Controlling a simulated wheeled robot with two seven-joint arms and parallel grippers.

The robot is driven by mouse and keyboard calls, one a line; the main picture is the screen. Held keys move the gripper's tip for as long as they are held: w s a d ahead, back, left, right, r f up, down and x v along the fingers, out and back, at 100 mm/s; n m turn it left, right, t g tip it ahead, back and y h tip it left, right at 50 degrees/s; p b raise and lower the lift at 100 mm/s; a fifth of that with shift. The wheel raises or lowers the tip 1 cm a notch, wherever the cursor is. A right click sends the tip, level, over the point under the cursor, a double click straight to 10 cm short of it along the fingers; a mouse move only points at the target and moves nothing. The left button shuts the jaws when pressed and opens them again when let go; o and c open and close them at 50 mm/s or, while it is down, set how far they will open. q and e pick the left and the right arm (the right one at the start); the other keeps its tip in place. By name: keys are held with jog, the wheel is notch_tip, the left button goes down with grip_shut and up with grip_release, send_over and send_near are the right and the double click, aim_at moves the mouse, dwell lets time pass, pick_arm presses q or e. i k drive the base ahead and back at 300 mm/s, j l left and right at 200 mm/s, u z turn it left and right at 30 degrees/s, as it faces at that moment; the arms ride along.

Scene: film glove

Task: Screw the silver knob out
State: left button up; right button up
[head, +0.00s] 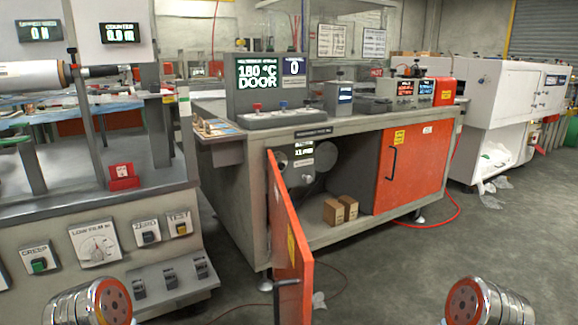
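The open cabinet under the middle machine holds a grey panel with small displays. A small, pale, round silvery part (306,178) sits low on this panel. It may be the silver knob, but it is too small to tell. The cabinet's orange door (291,240) stands open towards me, with a dark handle (287,283) near its lower end. Neither of my grippers is in view. Only silver, orange-capped parts of my arms show at the bottom left and bottom right, well apart from the cabinet.
Two brown boxes (340,210) sit on the cabinet floor. A closed orange door (411,168) is to their right. The left machine (60,209) has switches and a dial. A red hose (438,222) and cable lie on the floor. The grey floor (520,250) at right is mostly clear.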

aim_at(308, 179)
jog(key=l+u, duration=0.4)
jog(key=l, duration=0.25)
jog(key=l+u, duration=0.4)
jog(key=l, duration=0.25)
jog(key=k+l+u, duration=0.1)
jog(key=l+u, duration=0.3)
jog(key=l, duration=0.25)
jog(key=i+l+u, duration=0.1)
jog(key=l+u, duration=0.3)
jog(key=l, duration=0.35)
jog(key=l+u, duration=0.35)
jog(key=l, duration=0.4)
jog(key=l+u, duration=0.4)
jog(key=l, duration=0.35)
jog(key=l+z, duration=0.1)
jog(key=l, duration=0.9)
jog(key=i+l+z, duration=0.1)
jog(key=l, duration=0.85)
